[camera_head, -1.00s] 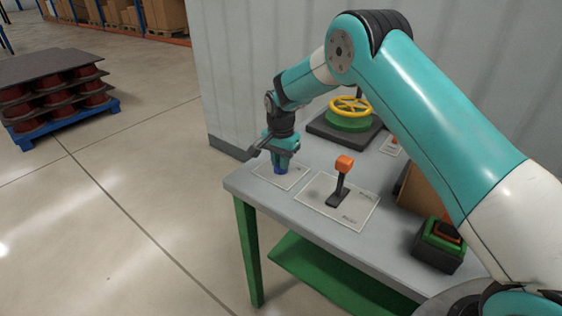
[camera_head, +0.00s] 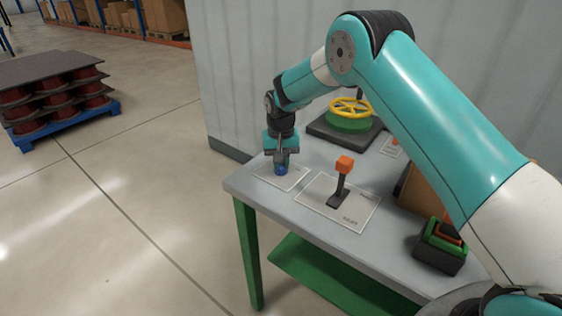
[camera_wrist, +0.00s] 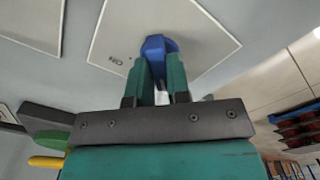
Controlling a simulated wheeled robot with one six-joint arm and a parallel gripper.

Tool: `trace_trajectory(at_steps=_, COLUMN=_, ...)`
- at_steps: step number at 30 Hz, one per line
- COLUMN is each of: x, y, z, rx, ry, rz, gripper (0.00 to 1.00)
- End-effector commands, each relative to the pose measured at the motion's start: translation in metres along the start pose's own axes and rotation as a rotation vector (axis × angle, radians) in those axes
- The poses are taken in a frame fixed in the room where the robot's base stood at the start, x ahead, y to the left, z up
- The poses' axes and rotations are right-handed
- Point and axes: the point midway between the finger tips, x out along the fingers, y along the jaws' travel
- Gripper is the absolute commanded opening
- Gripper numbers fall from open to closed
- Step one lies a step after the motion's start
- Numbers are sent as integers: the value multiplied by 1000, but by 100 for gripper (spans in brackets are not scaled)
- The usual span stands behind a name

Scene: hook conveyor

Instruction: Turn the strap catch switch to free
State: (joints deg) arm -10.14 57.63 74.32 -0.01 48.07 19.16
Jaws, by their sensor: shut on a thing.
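The strap catch switch appears as a small blue knob (camera_head: 281,169) on a pale label plate (camera_head: 297,179) at the table's left corner. In the wrist view the blue knob (camera_wrist: 157,45) sits between my fingers. My gripper (camera_head: 281,159) points down over the plate and is shut on the knob; its fingers also show in the wrist view (camera_wrist: 158,75). Some lettering shows on the plate (camera_wrist: 122,35) left of the knob, too small to read surely. The fingers hide part of the knob.
An orange-topped lever (camera_head: 344,165) stands on a plate right of my gripper. A yellow handwheel (camera_head: 350,106) on a green base is behind. A green and black box (camera_head: 440,246) sits at the right on the grey table (camera_head: 300,215).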

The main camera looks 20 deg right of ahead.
Motion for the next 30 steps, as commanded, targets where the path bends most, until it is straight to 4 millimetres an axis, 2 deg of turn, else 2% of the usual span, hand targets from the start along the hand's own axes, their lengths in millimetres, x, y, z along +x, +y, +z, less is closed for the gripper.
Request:
trace_trajectory(at_steps=15, x=-1, y=0, z=-1, rx=-18, ry=2, rz=-1, gripper=0)
trace_trajectory(at_steps=16, x=-1, y=0, z=-1, rx=-18, ry=2, rz=-1, gripper=24)
trace_trajectory(at_steps=18, x=-1, y=0, z=-1, rx=-17, ry=2, rz=-1, gripper=40)
trace_trajectory(at_steps=19, x=-1, y=0, z=-1, rx=-17, ry=2, rz=-1, gripper=43)
trace_trajectory(at_steps=26, x=-1, y=0, z=0, rx=-16, ry=1, rz=0, gripper=43)
trace_trajectory(at_steps=30, x=-8, y=0, z=-1, rx=-16, ry=3, rz=-1, gripper=43)
